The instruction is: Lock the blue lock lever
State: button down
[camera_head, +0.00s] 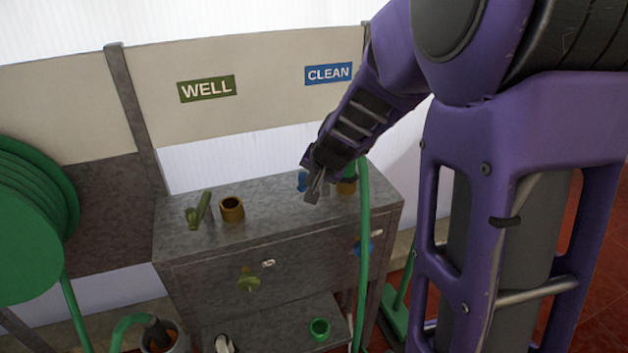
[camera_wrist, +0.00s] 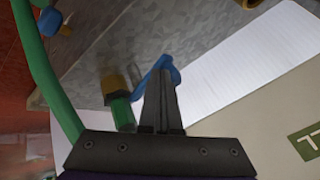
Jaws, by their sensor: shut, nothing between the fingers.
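The blue lock lever (camera_head: 302,181) stands on the grey metal bench top under the CLEAN sign, mostly hidden behind my gripper in the head view. In the wrist view the blue lever (camera_wrist: 149,76) lies slanted, with its rounded end at the upper right. My gripper (camera_head: 312,197) is shut and empty, pointing down at the bench top. In the wrist view the closed fingertips (camera_wrist: 159,76) overlap the lever; I cannot tell whether they touch it. A brass socket (camera_wrist: 116,86) with a green hose end in it is beside the lever.
A green hose (camera_head: 363,240) hangs down the bench front near a blue knob (camera_head: 363,247). An olive lever (camera_head: 199,211) and an open brass socket (camera_head: 231,209) stand left on the bench, below the WELL sign (camera_head: 206,89). A green hose reel (camera_head: 30,225) is far left.

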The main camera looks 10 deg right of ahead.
aim_at(298, 178)
jog(key=shift+w+a+p, duration=0.4)
jog(key=shift+w+a, duration=0.7)
jog(key=shift+w, duration=0.1)
jog(key=shift+w+a, duration=0.1)
jog(key=shift+w+a+r, duration=0.1)
jog(key=shift+w+r, duration=0.05)
jog(key=shift+r, duration=0.05)
jog(key=shift+f, duration=0.1)
